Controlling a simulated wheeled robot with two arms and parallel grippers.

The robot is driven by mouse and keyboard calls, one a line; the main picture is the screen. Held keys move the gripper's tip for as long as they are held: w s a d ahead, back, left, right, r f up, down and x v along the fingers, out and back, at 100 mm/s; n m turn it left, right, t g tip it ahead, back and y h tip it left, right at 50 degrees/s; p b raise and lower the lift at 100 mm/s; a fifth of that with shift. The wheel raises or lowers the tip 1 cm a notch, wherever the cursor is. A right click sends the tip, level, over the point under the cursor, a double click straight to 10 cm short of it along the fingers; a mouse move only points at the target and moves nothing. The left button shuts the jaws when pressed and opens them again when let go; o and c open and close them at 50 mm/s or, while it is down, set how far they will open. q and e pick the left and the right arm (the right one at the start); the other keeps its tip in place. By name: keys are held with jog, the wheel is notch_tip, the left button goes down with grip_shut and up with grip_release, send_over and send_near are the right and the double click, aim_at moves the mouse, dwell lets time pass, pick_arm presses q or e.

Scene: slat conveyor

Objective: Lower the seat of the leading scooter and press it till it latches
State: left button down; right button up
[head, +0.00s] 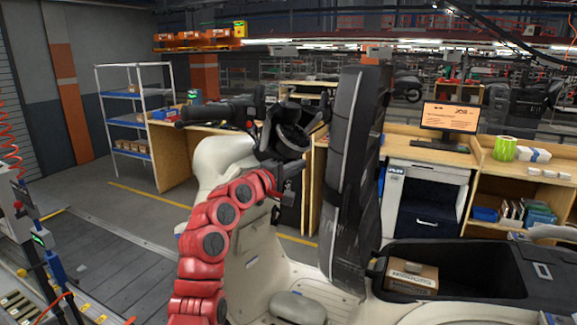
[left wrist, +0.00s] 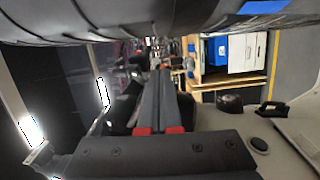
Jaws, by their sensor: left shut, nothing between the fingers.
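The cream scooter (head: 220,165) stands in front of me with its black seat (head: 352,170) raised nearly upright, its long side vertical in the head view. The open storage well (head: 460,265) lies behind the seat's foot and holds a cardboard box (head: 412,277). My left gripper (head: 297,166) is shut and empty, just left of the raised seat, near the handlebar. In the left wrist view its fingers (left wrist: 168,85) are together, and a dark curved surface, apparently the seat (left wrist: 130,20), fills the top. I cannot tell whether they touch. My right gripper does not show.
The black handlebar (head: 225,112) is close beyond my left gripper. A workbench with a monitor (head: 450,117) and shelves stands behind the scooter. A white rack (head: 135,110) stands at the back left. Grey slatted floor (head: 110,265) lies open at the left.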

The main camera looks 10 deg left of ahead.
pick_arm(q)
jog(key=d+p, duration=0.1)
jog(key=d, duration=0.1)
jog(key=w+d+p, duration=0.1)
jog(key=d+p, duration=0.1)
jog(key=d, duration=0.1)
jog(key=shift+w+d+f+p, duration=0.15)
jog(key=shift+w+d+p, duration=0.15)
jog(key=shift+w+d, duration=0.05)
